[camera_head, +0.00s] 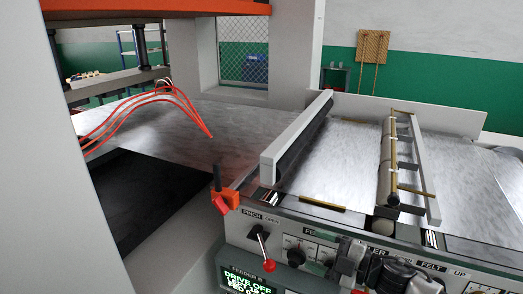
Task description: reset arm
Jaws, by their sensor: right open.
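My right gripper (352,256) is at the lower right, in front of the machine's control panel. It is open and I see nothing held between its fingers. The wrist and arm behind it run off the bottom right of the view. The gripper covers part of the panel. My left gripper is not in view.
The feeder (278,227) has a lever with a red knob (268,265) left of my gripper and a green-lit display (246,282) below. Foil sheet (180,130) spans the left. Rollers (386,160) cross the top.

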